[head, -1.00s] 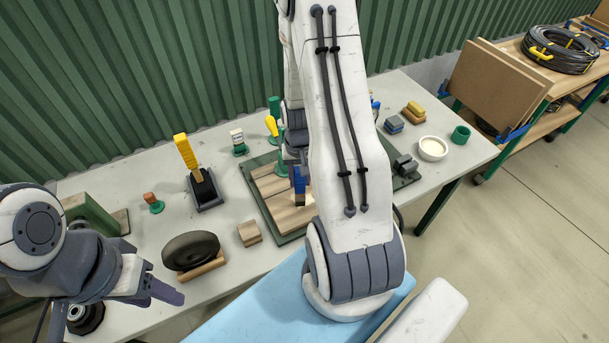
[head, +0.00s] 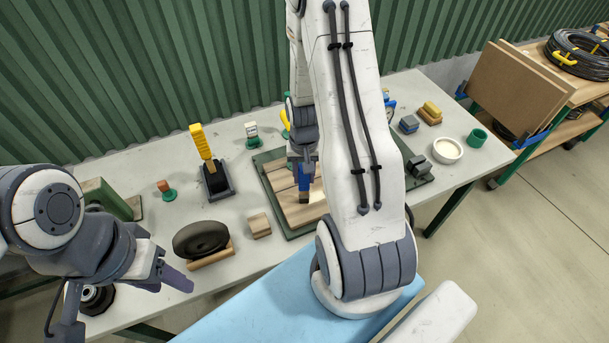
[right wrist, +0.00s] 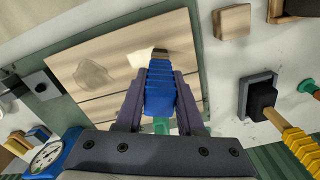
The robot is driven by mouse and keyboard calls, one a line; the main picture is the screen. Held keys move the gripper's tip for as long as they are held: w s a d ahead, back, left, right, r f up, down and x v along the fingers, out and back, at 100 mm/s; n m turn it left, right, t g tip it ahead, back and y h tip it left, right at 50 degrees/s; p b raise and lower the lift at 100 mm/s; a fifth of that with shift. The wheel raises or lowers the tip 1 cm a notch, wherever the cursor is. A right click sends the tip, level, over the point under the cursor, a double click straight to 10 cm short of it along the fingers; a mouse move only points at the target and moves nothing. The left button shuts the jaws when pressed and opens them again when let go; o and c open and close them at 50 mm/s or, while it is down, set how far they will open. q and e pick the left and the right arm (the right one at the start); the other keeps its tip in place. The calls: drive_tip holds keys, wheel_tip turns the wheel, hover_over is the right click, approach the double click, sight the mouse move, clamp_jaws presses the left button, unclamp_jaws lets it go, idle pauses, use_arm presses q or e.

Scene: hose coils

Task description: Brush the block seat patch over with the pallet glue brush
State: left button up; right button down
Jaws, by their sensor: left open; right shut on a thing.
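My right gripper (right wrist: 160,105) is shut on the blue handle of a brush (right wrist: 160,80), which also shows in the head view (head: 303,178). Its dark bristle end is over the wooden plank board (right wrist: 115,95); I cannot tell whether it touches. A pale, whitish patch (right wrist: 138,58) lies on the planks right beside the bristles. A greyish irregular patch (right wrist: 94,75) lies further left on the board. I cannot tell which is the block seat patch. In the head view my right arm covers part of the board. My left gripper (head: 177,278) is open and empty, left of the table front.
The board lies on a green mat (head: 262,192). A yellow-handled tool (head: 204,145) stands in a black holder.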

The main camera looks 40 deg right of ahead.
drive_tip(key=shift+w+d, duration=0.2)
drive_tip(key=shift+w, duration=0.5)
drive_tip(key=shift+w+d, duration=0.15)
drive_tip(key=shift+w, duration=0.5)
drive_tip(key=shift+s+d, duration=0.25)
drive_tip(key=shift+d, duration=0.7)
drive_tip(key=shift+s+d, duration=0.2)
drive_tip(key=shift+d, duration=0.8)
drive_tip(key=d, duration=0.1)
drive_tip(key=s+d, duration=0.1)
drive_tip(key=d, duration=0.1)
drive_tip(key=shift+d+p, duration=0.2)
drive_tip(key=shift+p, duration=0.15)
drive_tip(key=shift+w+a, duration=0.25)
drive_tip(key=shift+a, duration=0.7)
drive_tip(key=shift+w+a, duration=0.25)
drive_tip(key=shift+a, duration=0.65)
